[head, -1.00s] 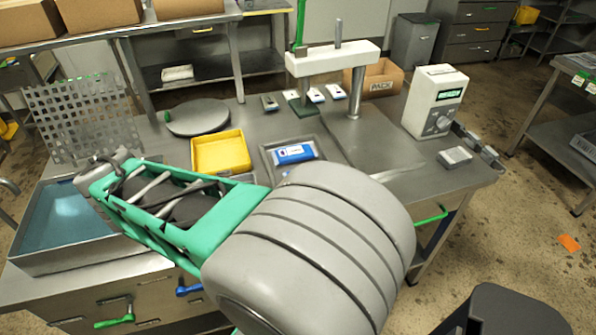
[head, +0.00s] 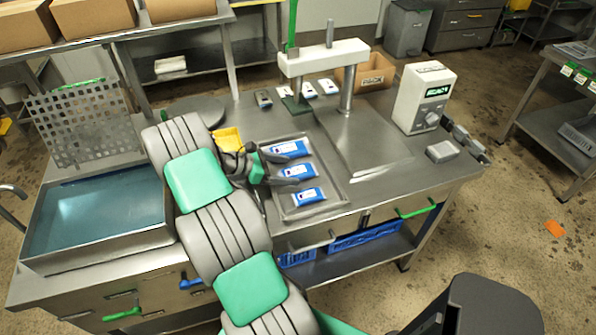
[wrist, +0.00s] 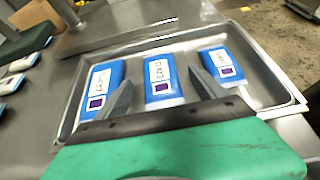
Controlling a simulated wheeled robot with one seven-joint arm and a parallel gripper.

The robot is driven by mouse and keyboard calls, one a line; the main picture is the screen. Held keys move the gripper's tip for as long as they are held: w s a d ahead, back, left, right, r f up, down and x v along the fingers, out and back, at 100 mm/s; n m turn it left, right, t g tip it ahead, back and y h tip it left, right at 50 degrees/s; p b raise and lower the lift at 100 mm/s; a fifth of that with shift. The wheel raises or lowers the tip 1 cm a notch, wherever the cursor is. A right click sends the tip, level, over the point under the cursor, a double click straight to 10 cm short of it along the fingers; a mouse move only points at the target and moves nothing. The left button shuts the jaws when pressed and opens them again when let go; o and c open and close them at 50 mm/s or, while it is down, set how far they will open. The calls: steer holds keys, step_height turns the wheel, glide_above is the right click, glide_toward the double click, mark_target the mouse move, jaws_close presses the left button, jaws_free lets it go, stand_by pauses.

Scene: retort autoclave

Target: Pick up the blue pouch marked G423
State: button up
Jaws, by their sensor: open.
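Three blue pouches with white labels lie in a row in a shallow metal tray (head: 338,196). In the head view they are the far pouch (head: 290,149), the middle pouch (head: 297,171) and the near pouch (head: 309,196). In the wrist view they are left (wrist: 100,86), middle (wrist: 161,78) and right (wrist: 220,64). The label print is too blurred to tell surely which is G423. My gripper (wrist: 160,84) is open and empty over the tray edge. Its fingers straddle the line of the middle pouch; contact cannot be told.
A yellow bin (head: 229,138) is partly hidden behind my arm. A press (head: 325,58) and a scale-like device (head: 424,98) stand beyond the tray. A water basin (head: 95,215) is at left. The counter right of the tray is mostly clear.

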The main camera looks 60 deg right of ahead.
mark_target(294, 171)
steer(key=x, duration=0.3)
steer(key=shift+s+d+p, duration=0.2)
steer(key=shift+p, duration=0.15)
steer(key=shift+f, duration=0.1)
steer(key=c, duration=1.5)
